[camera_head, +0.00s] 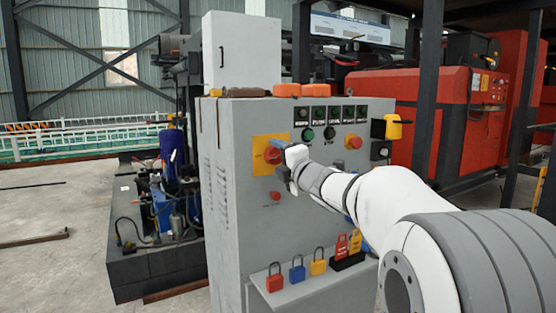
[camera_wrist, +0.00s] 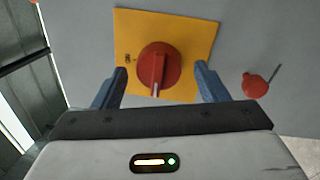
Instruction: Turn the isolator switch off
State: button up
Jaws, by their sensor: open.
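The isolator switch (camera_head: 272,155) is a round red knob on a yellow plate (camera_head: 260,143) on the front of a grey cabinet (camera_head: 238,200). The red knob also shows in the wrist view (camera_wrist: 158,68), between my two blue fingers, with its raised handle bar running nearly up and down the picture. My gripper (camera_head: 283,148) is open in front of the switch, with one finger on each side of the knob. I see gaps between both fingers and the knob. The lettering on the plate is too small to read.
Another red knob (camera_head: 354,142) and green buttons are to the right. Padlocks (camera_head: 297,269) and tags (camera_head: 348,244) stand on a shelf below.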

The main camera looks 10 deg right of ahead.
jog(key=v, duration=0.7)
jog(key=shift+p, duration=0.3)
jog(key=shift+s, duration=0.15)
jog(key=s+d+m+g+h+p, duration=0.45)
jog(key=s+m+h+p, duration=0.35)
jog(key=m+p, duration=0.55)
jog(key=s+a+f+m+g+p, duration=0.1)
jog(key=s+a+m+g+p, duration=0.1)
jog(key=s, duration=0.5)
jog(key=s+a+f+m+g+y+p, duration=0.1)
jog(key=s+a+f+m+g+p, duration=0.1)
jog(key=s+m+g+p, duration=0.3)
jog(key=s+a+f+m+g+y+p, duration=0.1)
jog(key=s+a+f+m+g+p, duration=0.1)
jog(key=s, duration=0.8)
jog(key=shift+a+m+g+p, duration=0.55)
jog(key=shift+m+g+p, duration=0.15)
jog(key=shift+g, duration=0.25)
